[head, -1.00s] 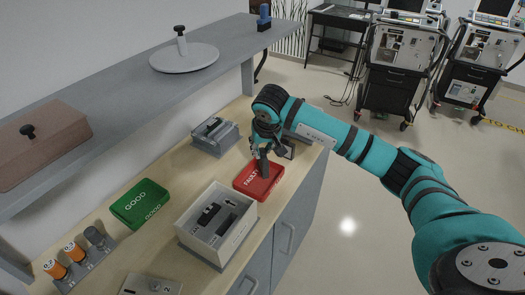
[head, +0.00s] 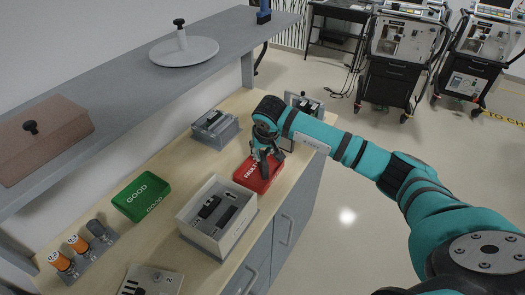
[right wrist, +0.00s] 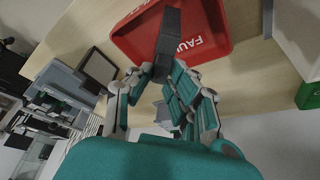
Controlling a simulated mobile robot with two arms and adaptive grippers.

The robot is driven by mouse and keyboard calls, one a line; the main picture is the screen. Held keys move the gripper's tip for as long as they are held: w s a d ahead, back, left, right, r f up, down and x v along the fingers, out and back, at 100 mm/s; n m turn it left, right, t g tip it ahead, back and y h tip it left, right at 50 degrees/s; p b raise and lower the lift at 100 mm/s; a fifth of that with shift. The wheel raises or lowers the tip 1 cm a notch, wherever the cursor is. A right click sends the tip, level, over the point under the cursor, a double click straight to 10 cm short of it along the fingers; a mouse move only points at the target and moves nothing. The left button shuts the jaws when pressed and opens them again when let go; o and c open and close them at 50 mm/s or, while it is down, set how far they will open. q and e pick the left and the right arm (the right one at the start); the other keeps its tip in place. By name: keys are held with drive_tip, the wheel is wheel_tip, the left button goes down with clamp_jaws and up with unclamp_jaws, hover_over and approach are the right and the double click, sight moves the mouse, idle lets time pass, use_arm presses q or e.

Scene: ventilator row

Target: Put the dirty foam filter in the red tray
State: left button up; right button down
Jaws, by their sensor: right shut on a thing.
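The red tray (head: 246,183), marked FAULTY, lies on the wooden bench top; it also shows in the right wrist view (right wrist: 216,18). My right gripper (head: 265,165) is over the tray, pointing down. In the right wrist view my right gripper (right wrist: 160,74) is shut on a dark grey, flat, oblong piece, the foam filter (right wrist: 171,28). The filter's far end reaches over the tray's floor. Whether it touches the floor I cannot tell. In the head view the fingers mostly hide the filter. My left gripper is not in view.
A green tray (head: 128,207) marked GOOD lies to the left. A light open box (head: 222,243) with dark parts stands close in front of the red tray. A grey device (head: 216,126) stands behind it. A shelf (head: 110,92) overhangs the bench's back.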

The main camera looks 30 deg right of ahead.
drive_tip(key=shift+f, duration=0.2)
drive_tip(key=c, duration=1.2)
unclamp_jaws()
drive_tip(key=shift+c, duration=0.2)
drive_tip(key=shift+r, duration=0.1)
drive_tip(key=shift+r+p, duration=0.75)
drive_tip(key=shift+p, duration=0.05)
drive_tip(key=b+v, duration=0.3)
drive_tip(key=v, duration=0.8)
drive_tip(key=shift+s+r, duration=0.25)
